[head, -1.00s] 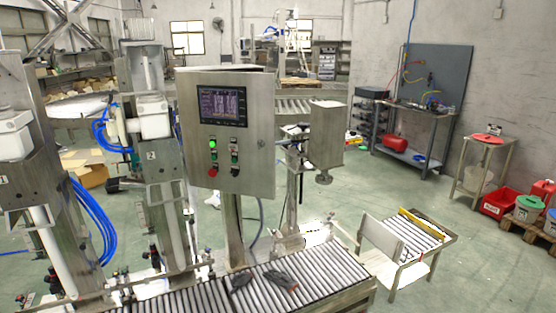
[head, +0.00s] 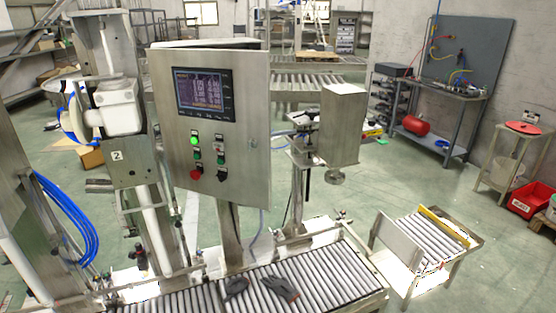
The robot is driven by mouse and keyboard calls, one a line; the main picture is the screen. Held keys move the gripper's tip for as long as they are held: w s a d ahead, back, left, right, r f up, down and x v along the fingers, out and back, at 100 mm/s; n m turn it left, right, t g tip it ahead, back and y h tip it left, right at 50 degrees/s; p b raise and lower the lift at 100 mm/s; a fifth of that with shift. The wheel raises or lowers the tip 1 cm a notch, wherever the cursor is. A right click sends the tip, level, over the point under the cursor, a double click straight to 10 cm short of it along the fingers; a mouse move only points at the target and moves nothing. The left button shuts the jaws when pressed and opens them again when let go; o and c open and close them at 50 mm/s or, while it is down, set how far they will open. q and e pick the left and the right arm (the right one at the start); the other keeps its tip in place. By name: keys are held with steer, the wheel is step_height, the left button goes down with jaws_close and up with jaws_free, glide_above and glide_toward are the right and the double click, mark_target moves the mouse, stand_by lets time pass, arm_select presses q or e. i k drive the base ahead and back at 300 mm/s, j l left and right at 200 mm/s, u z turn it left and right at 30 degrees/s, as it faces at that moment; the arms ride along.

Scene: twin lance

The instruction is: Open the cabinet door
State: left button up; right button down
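The steel control cabinet (head: 258,110) stands on a post behind the roller conveyor, left of the picture's middle. Its front door (head: 222,140) faces me and looks shut. The door carries a lit screen (head: 205,94), a green light (head: 194,140), a red knob (head: 196,174) and several other buttons. A small round latch or lock (head: 253,143) sits near the door's right edge.
A roller conveyor (head: 335,272) crosses below the cabinet, with dark glove-like items (head: 280,287) lying on it. A filling-machine column (head: 130,170) with hoses stands close on the left. A steel box (head: 342,125) on a post stands right of the cabinet.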

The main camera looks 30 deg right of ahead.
mark_target(248, 182)
steer(key=i+l, duration=0.2)
steer(key=l, duration=0.15)
steer(key=i+l+u, duration=0.1)
steer(key=i+l, duration=0.25)
steer(key=l, duration=0.3)
